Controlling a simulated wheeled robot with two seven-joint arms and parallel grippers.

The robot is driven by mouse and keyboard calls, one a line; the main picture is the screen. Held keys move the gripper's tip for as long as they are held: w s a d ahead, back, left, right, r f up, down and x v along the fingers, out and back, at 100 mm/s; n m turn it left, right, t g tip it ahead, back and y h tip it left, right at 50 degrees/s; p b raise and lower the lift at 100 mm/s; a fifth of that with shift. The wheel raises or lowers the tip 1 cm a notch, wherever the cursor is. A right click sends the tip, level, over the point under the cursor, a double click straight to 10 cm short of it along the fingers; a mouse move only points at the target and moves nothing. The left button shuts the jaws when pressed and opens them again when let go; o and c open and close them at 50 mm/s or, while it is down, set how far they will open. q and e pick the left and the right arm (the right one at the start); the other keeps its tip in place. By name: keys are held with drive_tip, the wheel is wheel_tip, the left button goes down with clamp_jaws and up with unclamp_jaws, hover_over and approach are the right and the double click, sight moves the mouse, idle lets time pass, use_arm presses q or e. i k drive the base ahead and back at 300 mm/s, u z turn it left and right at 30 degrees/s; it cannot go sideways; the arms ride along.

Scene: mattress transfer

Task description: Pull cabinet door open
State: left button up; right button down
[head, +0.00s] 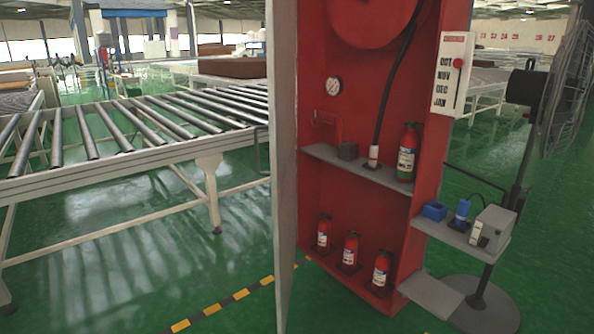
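The red fire cabinet (352,222) stands right of the middle, its inside in plain view. Its door (283,150) is swung open at the left side and is seen nearly edge-on, with a thin dark handle (259,150) sticking out to its left. Inside are a pressure gauge (334,86), a dark hose (395,80), a larger extinguisher (407,152) on the grey shelf (330,155), and 3 small extinguishers at the bottom, such as the middle one (350,248). Neither of my grippers shows in the head view.
A roller conveyor (120,150) runs along the left. A side shelf (440,232) with a blue box and a grey device sits right of the cabinet, beside a standing fan (566,85). Green floor (150,285) with a yellow-black stripe (225,303) is clear at the lower left.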

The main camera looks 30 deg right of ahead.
sight(281, 15)
drive_tip(key=z, duration=0.75)
drive_tip(key=i, duration=1.25)
drive_tip(key=u, duration=0.55)
